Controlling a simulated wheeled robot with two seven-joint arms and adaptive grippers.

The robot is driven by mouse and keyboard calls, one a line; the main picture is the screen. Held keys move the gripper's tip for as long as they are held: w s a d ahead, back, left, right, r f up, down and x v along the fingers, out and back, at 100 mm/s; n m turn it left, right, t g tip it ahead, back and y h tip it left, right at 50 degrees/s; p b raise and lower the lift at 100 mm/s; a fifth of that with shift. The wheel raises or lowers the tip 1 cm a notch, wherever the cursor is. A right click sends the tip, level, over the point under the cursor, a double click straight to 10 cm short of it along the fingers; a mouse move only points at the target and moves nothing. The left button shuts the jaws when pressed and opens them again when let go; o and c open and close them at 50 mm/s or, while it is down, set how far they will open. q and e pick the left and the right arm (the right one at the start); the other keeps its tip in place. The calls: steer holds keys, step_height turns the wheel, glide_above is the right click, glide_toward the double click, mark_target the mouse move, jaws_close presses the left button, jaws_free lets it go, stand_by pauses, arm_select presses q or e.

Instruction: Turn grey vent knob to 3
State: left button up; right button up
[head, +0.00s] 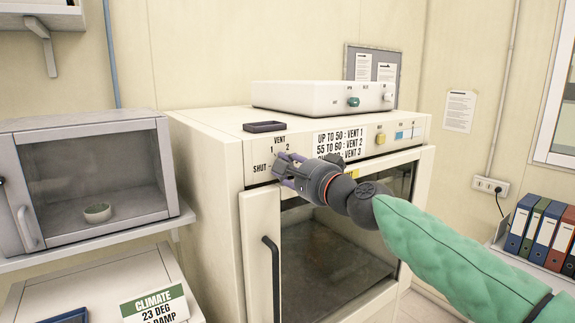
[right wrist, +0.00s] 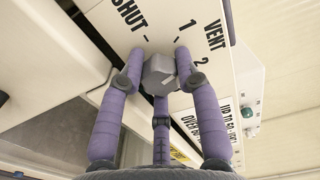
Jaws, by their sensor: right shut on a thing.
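The grey vent knob (right wrist: 160,74) is a faceted knob on the front panel of the white oven-like cabinet (head: 205,160). The marks SHUT, 1 and 2 show around it in the right wrist view; mark 3 is not visible. My right gripper (right wrist: 160,62) has its purple fingers closed around the knob. In the head view the right gripper (head: 284,168) covers the knob at the panel's left end, below the VENT label (head: 279,141). I cannot tell which mark the knob points to. My left gripper is not in view.
A sign (head: 340,143) on the panel lists vent settings by temperature. A white box (head: 325,97) and a dark tray (head: 265,127) rest on the cabinet. A door with a black handle (head: 272,275) is below. A grey glass-fronted chamber (head: 90,125) stands left.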

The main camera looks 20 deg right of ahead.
steer(key=m+p, duration=0.1)
steer(key=m, duration=0.4)
steer(key=shift+d+r+m, duration=0.1)
steer(key=shift+r+m, duration=0.05)
steer(key=shift+m, duration=0.15)
steer(key=m+p, duration=0.1)
steer(key=m, duration=0.4)
steer(key=shift+m+p, duration=0.3)
steer(key=m+p, duration=0.1)
steer(key=m, duration=0.4)
steer(key=shift+f, duration=0.2)
steer(key=m+p, duration=0.1)
steer(key=m, duration=0.2)
steer(key=shift+f+m, duration=0.1)
steer(key=shift+m, duration=0.9)
steer(key=shift+a+f, duration=0.15)
steer(key=shift+a, duration=0.05)
steer(key=o, duration=0.7)
steer(key=shift+o, duration=0.9)
steer(key=shift+d, duration=0.1)
